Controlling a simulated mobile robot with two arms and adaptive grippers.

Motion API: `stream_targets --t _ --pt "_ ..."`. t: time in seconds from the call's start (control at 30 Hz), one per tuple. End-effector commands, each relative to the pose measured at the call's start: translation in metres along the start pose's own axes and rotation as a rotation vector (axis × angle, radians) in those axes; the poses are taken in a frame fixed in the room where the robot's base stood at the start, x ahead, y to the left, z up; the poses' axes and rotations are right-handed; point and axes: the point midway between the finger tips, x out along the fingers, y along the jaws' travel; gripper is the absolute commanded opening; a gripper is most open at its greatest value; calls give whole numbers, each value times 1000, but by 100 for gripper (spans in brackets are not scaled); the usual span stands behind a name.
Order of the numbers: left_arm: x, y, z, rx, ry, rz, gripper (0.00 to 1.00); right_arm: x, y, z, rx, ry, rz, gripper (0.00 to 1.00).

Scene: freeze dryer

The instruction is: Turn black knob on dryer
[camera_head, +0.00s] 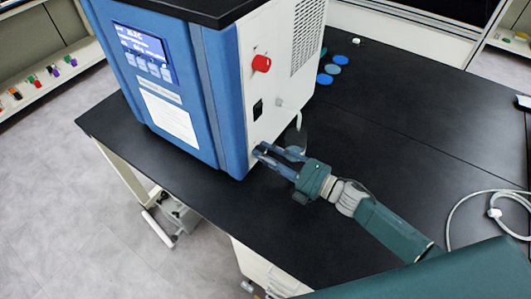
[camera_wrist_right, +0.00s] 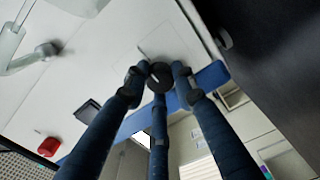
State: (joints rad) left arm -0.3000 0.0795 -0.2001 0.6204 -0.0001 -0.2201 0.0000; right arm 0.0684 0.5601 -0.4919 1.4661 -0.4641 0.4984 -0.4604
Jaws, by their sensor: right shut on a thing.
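The freeze dryer (camera_head: 205,100) is a blue and white box on the black table. Its small black knob (camera_wrist_right: 161,74) sits low on the white side panel, and a light mark shows on its face in the wrist view. My right gripper (camera_head: 268,152) reaches the panel near the dryer's front lower corner. In the wrist view its fingers (camera_wrist_right: 160,84) are closed around the knob, with fingertips on both sides and one below. In the head view the fingers mostly hide the knob. My left gripper is not in view.
A red knob (camera_head: 261,63), a black switch (camera_head: 257,109) and a pale valve with a tube (camera_head: 290,105) are on the same panel. A white cable (camera_head: 462,205) lies at right. The black table (camera_head: 390,130) is otherwise largely clear.

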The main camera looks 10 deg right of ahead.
Motion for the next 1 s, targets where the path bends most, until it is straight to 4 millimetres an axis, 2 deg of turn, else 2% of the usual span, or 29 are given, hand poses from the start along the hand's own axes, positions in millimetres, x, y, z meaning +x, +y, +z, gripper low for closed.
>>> stream_targets --t 0.33,0.37,0.43,0.47,0.77,0.87,1.0 --pt "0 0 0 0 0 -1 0 -1 -4 -1 3 2 -5 0" --pt "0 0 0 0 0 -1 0 -1 -4 -1 3 2 -5 28" --pt "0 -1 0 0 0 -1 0 -1 -3 -1 3 2 -5 42" --pt "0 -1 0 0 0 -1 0 -1 -3 -1 3 1 -5 45" --pt "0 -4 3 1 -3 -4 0 -2 -1 0 2 0 -2 45" --pt "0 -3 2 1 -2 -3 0 -10 -2 0 3 -1 -3 45" --pt "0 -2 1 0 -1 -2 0 -35 -3 0 3 -2 -6 45"
